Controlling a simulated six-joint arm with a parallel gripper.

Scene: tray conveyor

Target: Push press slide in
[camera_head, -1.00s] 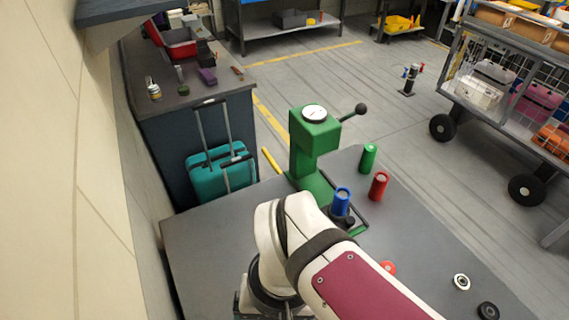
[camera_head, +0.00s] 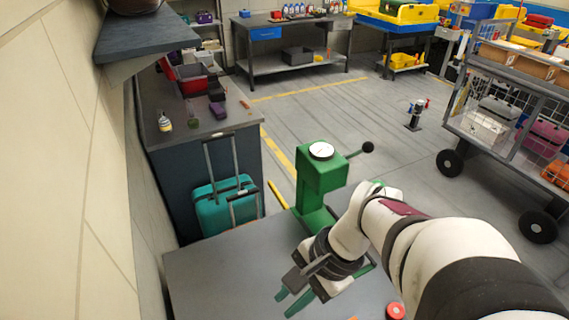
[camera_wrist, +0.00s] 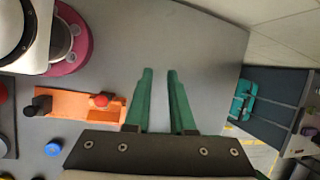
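The green press (camera_head: 318,190) stands upright on the grey table, with a round white dial on top and a black-balled lever to its right. My arm hides its lower front, so I cannot see its slide in the head view. My gripper (camera_head: 288,300) is over the table in front of the press, with two green fingers apart. In the wrist view my gripper (camera_wrist: 160,72) is open, with only bare table between its fingers. An orange strip (camera_wrist: 72,102) lies left of the fingers, with a red ball (camera_wrist: 101,101) and a black knob (camera_wrist: 40,103); I cannot tell whether it belongs to the press.
A red round piece (camera_head: 395,311) is at the table's front. A teal suitcase (camera_head: 227,203) stands beside the left bench (camera_head: 205,130). A wheeled cage cart (camera_head: 500,120) is at the right. The table's left part is clear.

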